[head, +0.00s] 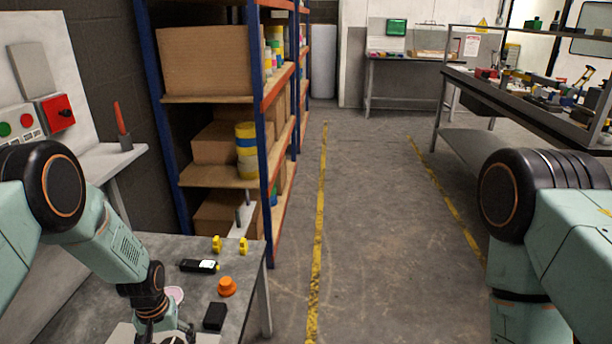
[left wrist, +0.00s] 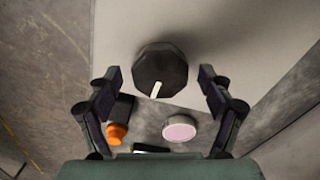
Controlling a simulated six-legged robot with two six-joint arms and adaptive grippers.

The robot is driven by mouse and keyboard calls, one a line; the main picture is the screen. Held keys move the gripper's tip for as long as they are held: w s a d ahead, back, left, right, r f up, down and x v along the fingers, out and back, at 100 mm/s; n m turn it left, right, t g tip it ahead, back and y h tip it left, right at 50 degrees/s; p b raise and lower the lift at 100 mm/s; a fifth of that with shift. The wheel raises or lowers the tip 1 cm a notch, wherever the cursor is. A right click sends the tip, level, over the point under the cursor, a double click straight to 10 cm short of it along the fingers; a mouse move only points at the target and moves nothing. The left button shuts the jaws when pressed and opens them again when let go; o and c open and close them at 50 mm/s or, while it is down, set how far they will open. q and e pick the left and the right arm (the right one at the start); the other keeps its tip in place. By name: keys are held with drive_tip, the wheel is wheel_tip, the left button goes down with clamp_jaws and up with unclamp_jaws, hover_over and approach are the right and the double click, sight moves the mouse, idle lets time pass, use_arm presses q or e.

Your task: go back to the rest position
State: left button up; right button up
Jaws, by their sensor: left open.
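My left gripper (head: 163,338) is low over the grey workbench (head: 248,262) at the lower left of the head view. In the left wrist view my left gripper (left wrist: 159,78) is open, its fingers spread to either side of a dark, many-sided knob (left wrist: 161,69) with a white pointer mark. The knob is on a pale plate (left wrist: 115,28), and a gap shows between it and each finger. Its depth relative to the fingertips is hard to tell. The knob cannot be made out in the head view. My right arm shows at the right; its gripper is out of view.
An orange knob-like piece (head: 227,286), a black block (head: 214,316), a pink disc (head: 175,294), a black device (head: 199,266) and two yellow pieces (head: 243,246) are on the bench. Shelving (head: 262,130) stands behind it. The floor aisle (head: 375,220) is clear.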

use_arm(q)
drive_tip(key=m+b, duration=0.2)
drive_tip(key=m, duration=0.2)
drive_tip(key=shift+f+b, duration=0.15)
drive_tip(key=shift+b, duration=0.15)
drive_tip(key=m+b, duration=0.2)
drive_tip(key=m, duration=0.1)
drive_tip(key=shift+m, duration=0.4)
drive_tip(key=shift+r+p, duration=0.45)
drive_tip(key=shift+r, duration=1.85)
